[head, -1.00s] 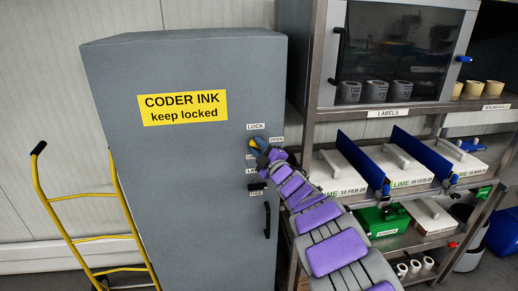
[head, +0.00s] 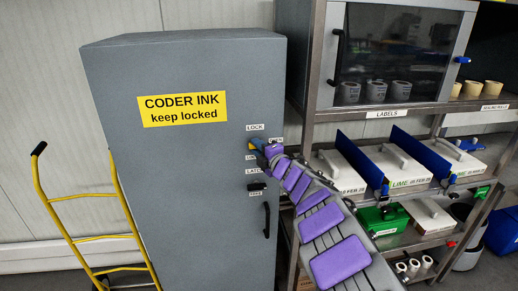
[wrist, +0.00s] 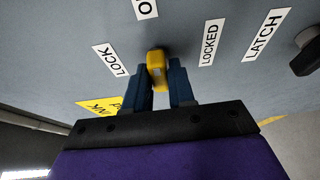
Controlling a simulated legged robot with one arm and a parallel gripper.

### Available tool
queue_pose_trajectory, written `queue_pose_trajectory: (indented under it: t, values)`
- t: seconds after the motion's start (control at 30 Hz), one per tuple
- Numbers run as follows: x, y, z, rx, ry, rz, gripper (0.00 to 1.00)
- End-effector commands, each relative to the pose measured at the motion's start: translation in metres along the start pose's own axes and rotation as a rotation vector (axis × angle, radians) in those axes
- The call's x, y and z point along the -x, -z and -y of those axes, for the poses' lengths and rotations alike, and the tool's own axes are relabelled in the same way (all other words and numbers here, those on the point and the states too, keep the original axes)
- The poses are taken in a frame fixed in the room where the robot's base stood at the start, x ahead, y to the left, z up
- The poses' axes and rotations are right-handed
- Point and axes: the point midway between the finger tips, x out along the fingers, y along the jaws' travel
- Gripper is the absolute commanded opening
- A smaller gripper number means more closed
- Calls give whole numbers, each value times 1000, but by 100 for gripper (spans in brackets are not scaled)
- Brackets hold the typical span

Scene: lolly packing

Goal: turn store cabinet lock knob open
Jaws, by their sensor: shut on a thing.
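The grey store cabinet (head: 190,200) stands upright and closed, with a yellow "CODER INK keep locked" sign on its front. Its yellow lock knob (wrist: 157,72) sits between the LOCK label (wrist: 110,60) and the LOCKED label (wrist: 211,42). A label starting with "O" (wrist: 147,8) is cut off at the top of the wrist view. My gripper (wrist: 162,78) is shut on the yellow knob, with one blue finger on each side. In the head view my gripper (head: 262,147) is at the cabinet's right side and hides most of the knob.
A black latch knob (wrist: 308,50) is beside the LATCH label. A black door handle (head: 267,220) is lower on the cabinet. A steel rack (head: 312,120) with boxes and blue dividers stands close on the right. A yellow hand truck (head: 75,225) is on the left.

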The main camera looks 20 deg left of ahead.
Motion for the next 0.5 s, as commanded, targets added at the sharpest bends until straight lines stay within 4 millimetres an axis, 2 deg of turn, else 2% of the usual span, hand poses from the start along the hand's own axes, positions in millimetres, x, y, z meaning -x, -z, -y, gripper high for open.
queue_pose_trajectory:
  t: [0.27,0.3,0.5]
  values:
    - [-1,3,2,1,2,-6,0]
    - [-1,3,2,1,2,-6,26]
    - [-1,2,1,0,1,-4,45]
